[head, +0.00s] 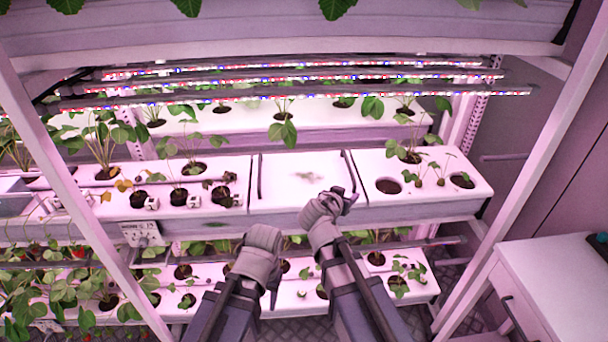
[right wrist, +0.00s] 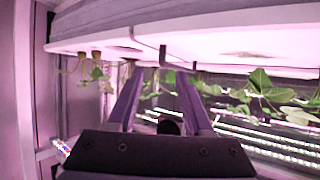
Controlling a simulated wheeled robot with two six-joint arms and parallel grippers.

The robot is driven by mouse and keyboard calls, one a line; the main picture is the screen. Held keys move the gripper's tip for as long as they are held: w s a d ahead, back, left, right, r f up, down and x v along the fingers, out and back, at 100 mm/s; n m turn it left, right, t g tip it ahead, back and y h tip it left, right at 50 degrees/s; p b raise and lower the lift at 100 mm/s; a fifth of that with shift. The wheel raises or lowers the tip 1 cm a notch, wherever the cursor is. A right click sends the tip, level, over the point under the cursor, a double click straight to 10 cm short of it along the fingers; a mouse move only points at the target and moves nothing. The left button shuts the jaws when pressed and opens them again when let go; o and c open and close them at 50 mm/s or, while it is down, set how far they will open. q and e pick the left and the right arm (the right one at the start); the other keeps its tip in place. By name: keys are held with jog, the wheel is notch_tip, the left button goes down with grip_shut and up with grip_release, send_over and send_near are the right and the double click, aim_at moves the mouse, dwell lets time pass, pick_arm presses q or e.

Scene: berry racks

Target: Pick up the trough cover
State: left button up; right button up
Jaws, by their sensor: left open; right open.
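The trough cover (head: 290,190) is a white panel with a dark smudge, lying flat in the middle trough. It has a dark bar handle at its left end (head: 260,178) and another at its right end (head: 353,172). My right gripper (head: 335,196) is open at the cover's front edge, near the right handle. In the right wrist view, which looks upside down, its spread fingers (right wrist: 160,76) point toward the handle (right wrist: 178,65); whether the handle lies between them I cannot tell. My left gripper (head: 264,236) is open and empty, lower, in front of the trough.
Potted plants stand in the trough left of the cover, and a panel (head: 425,200) with holes and seedlings lies right of it. LED bars (head: 300,78) hang above. Slanted rack posts (head: 520,170) stand at both sides. A white cabinet (head: 560,275) is at lower right.

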aim_at(354, 189)
jog(key=b+x, duration=0.2)
jog(key=x, duration=0.1)
jog(key=shift+w+f, duration=0.3)
jog(key=b+x, duration=0.2)
jog(key=x, duration=0.1)
jog(key=shift+w+f, duration=0.25)
jog(key=shift+f, duration=0.05)
jog(key=shift+w+d+f, duration=0.1)
jog(key=shift+w+d, duration=0.15)
jog(key=shift+s, duration=0.1)
jog(key=shift+c, duration=0.4)
grip_shut()
dwell(0.5)
